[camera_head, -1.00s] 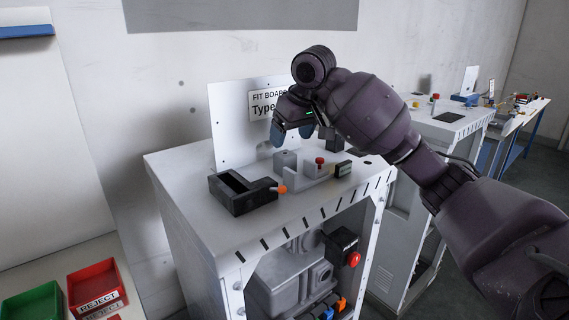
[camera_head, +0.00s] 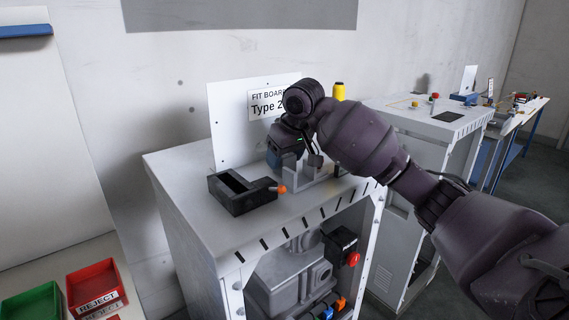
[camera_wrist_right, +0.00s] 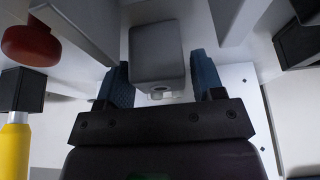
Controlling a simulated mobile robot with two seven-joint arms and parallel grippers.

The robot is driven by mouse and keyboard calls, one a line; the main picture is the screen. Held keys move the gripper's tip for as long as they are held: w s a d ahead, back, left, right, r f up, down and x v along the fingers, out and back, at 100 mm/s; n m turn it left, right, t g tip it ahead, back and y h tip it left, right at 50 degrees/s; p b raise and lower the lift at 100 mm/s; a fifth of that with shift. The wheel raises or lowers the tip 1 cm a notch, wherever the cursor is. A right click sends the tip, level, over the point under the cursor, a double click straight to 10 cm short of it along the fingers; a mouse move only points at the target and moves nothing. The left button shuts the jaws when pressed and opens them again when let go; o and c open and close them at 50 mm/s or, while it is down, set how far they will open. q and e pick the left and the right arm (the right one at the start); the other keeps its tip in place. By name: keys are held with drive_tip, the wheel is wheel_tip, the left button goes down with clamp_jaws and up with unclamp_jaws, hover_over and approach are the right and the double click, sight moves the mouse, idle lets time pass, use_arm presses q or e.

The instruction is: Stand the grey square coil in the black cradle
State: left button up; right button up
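The grey square coil (camera_wrist_right: 157,55) is a grey block standing between the fingers of my right gripper (camera_wrist_right: 162,82) in the wrist view. The blue-tipped fingers are on either side of it, with a gap visible at the right finger; the gripper is open. In the head view my right gripper (camera_head: 285,157) is low over the machine top and hides most of the coil. The black cradle (camera_head: 240,203) is a black block with an open slot, to the left of the gripper, and appears empty. My left gripper is not in view.
A pale upright bracket (camera_head: 305,178) stands right beside the gripper. A red button (camera_wrist_right: 30,45) and a yellow-topped object (camera_head: 339,92) are close by. An orange-tipped part (camera_head: 280,188) sticks out at the cradle's right. A white sign panel (camera_head: 228,120) stands behind.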

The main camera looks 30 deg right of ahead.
drive_tip(key=c, duration=0.7)
drive_tip(key=shift+c, duration=0.2)
